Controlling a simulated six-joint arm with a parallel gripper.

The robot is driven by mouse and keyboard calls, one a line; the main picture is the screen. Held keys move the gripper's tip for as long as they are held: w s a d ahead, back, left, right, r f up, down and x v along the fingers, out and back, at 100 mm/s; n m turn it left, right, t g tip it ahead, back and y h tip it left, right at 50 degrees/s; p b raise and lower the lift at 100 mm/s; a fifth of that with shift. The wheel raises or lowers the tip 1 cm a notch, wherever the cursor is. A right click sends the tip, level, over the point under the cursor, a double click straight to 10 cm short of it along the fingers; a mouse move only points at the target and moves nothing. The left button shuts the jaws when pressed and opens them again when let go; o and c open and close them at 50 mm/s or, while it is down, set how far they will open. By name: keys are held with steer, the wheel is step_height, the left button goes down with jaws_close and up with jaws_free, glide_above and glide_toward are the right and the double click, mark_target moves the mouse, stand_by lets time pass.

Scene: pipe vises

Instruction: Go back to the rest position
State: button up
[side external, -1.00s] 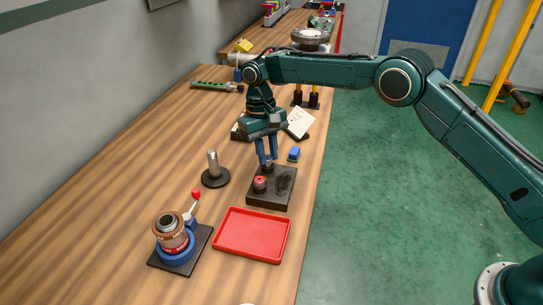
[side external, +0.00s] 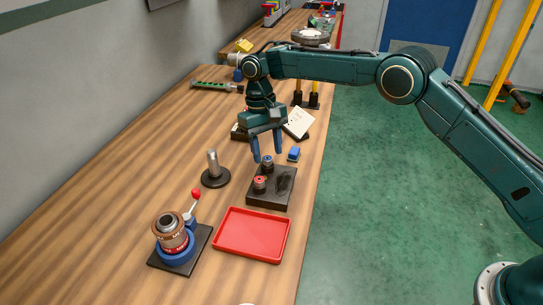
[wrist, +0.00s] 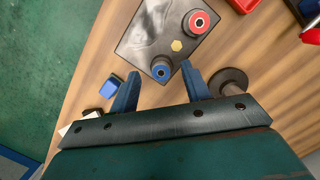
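My gripper (side external: 267,157) is open and empty, just above a small blue-topped piece (side external: 267,163) that stands on a dark block (side external: 270,200). In the wrist view, the fingers of my gripper (wrist: 160,80) are spread wide, and the blue-topped piece (wrist: 161,70) lies ahead between them, apart from both. A red-topped piece (side external: 260,183) stands on the same block, closer to the side camera; it also shows in the wrist view (wrist: 200,21).
A red tray (side external: 252,236) lies in front of the block. A vise with a copper-coloured part (side external: 170,235) stands at front left, and a metal post on a round base (side external: 213,170) left of the block. A small blue box (side external: 294,154) and a notepad (side external: 299,122) lie behind.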

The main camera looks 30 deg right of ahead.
steer(key=s+d+r+t, duration=0.1)
steer(key=s+d+r, duration=0.2)
steer(key=s+r, duration=0.3)
steer(key=s+d+r+t+y, duration=0.1)
steer(key=s+d+r, duration=0.25)
steer(key=r, duration=0.45)
steer(key=s+d+r+t, duration=0.2)
steer(key=s+d+r, duration=0.2)
steer(key=r, duration=0.3)
steer(key=s+d+t, duration=0.1)
steer(key=s+d, duration=0.1)
steer(key=s, duration=0.6)
steer(key=s+d+f+t, duration=0.1)
steer(key=s+d, duration=0.2)
steer(key=s, duration=0.6)
steer(key=s+d+f+t, duration=0.1)
steer(key=s+d, duration=0.2)
steer(key=s, duration=0.5)
steer(key=shift+s+d+m+t+h, duration=0.25)
steer(key=shift+m+t+h, duration=0.15)
